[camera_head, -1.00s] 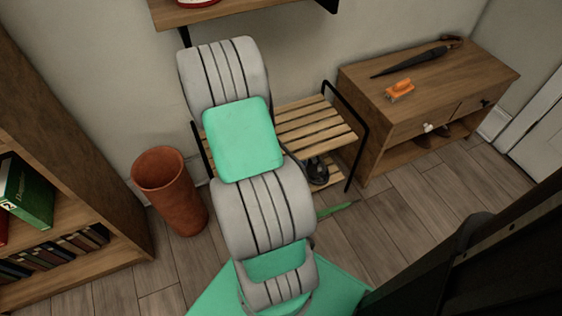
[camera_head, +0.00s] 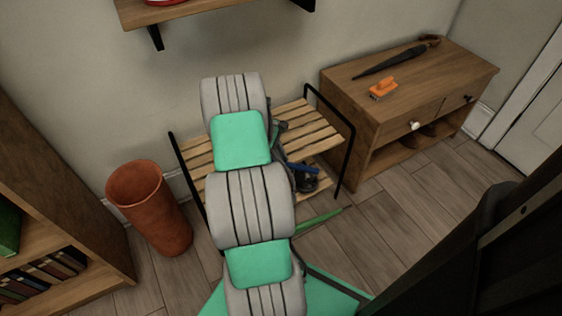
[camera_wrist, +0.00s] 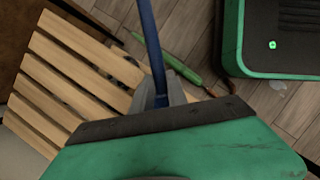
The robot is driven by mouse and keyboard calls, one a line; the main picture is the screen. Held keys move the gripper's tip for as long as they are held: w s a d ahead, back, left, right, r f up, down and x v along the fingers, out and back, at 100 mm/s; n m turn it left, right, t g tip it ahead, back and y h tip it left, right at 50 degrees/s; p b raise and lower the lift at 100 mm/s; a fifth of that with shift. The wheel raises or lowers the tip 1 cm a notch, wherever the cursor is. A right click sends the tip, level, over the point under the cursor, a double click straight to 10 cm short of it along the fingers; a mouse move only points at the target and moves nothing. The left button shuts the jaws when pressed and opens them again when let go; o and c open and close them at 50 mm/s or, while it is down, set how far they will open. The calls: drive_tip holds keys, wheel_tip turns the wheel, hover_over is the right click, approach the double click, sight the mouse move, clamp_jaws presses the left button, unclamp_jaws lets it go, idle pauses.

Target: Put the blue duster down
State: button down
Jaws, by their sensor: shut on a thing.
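My gripper (camera_wrist: 164,92) is shut on the blue duster (camera_wrist: 152,40), whose thin blue shaft runs up from between the grey fingers in the wrist view. My arm hides most of my gripper there. The duster's far end is out of the wrist view. I cannot tell whether the duster touches the bench.
A wooden cabinet (camera_head: 345,118) at right carries an orange brush (camera_head: 383,88) and a dark umbrella (camera_head: 395,60). A terracotta bin (camera_head: 150,210) stands left of the bench. A green-handled item (camera_head: 320,219) lies on the floor. Black shoes are partly visible under the bench. The floor at right is clear.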

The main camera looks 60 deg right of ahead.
drive_tip(key=c, duration=1.3)
unclamp_jaws()
